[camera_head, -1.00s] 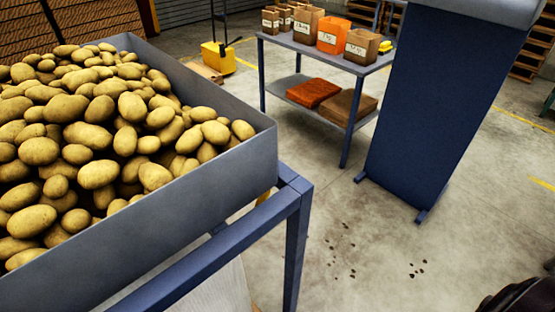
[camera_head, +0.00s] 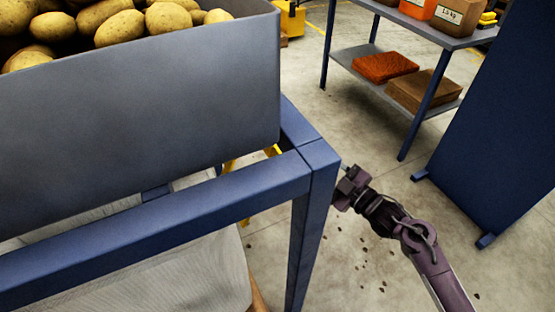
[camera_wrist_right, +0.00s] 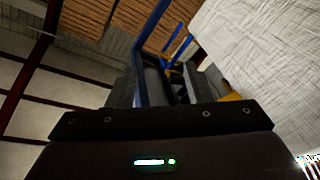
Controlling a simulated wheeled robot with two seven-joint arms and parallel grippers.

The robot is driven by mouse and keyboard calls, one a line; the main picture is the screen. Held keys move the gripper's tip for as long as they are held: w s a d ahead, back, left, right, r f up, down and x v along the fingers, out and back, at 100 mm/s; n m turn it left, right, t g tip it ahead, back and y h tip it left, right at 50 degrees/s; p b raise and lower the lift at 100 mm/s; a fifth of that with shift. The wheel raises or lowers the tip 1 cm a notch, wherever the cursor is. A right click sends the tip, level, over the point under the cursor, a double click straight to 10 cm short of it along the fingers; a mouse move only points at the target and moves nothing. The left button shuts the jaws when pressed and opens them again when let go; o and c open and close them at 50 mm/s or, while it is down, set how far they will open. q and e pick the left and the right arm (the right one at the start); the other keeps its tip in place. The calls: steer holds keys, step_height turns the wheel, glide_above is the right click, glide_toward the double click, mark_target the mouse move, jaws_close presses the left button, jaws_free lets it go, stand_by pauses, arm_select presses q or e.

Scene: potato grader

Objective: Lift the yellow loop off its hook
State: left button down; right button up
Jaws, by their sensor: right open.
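Yellow strips (camera_head: 272,151) show under the hopper's corner in the head view, behind the blue frame. They may be part of the yellow loop, but the frame hides most of them and I see no hook. My right gripper (camera_head: 345,187) is just right of the blue corner post, apart from the yellow strips. In the right wrist view the right gripper (camera_wrist_right: 165,85) is open, with nothing clearly held between its dark fingers. A small yellow piece (camera_wrist_right: 178,52) shows beyond the fingers near blue bars. My left gripper is not in view.
The grey hopper (camera_head: 140,100) of potatoes sits on a blue frame (camera_head: 150,215) whose corner post (camera_head: 312,220) stands beside my right gripper. A pale sack-like surface (camera_head: 170,275) is below. A blue panel (camera_head: 500,130) and a shelf table (camera_head: 345,65) stand at right.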

steer(key=s+a+r+n+g+y+b, duration=0.3)
steer(key=s+a+r+n+y, duration=0.1)
steer(key=r+n, duration=0.25)
steer(key=s+a+r+n+g+y+b, duration=0.2)
steer(key=s+a+r+n+y, duration=0.1)
steer(key=s+r+n+y, duration=0.3)
steer(key=shift+m+h, duration=0.35)
steer(key=shift+h, duration=0.35)
steer(key=x, duration=0.6)
steer(key=r+x, duration=0.1)
steer(key=x, duration=0.2)
steer(key=shift+w+d+p, duration=0.25)
steer(key=shift+w+p, duration=0.05)
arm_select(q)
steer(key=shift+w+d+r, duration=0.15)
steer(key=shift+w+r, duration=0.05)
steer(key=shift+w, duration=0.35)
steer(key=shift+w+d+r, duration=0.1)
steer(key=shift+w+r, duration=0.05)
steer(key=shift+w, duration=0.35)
arm_select(e)
jaws_close()
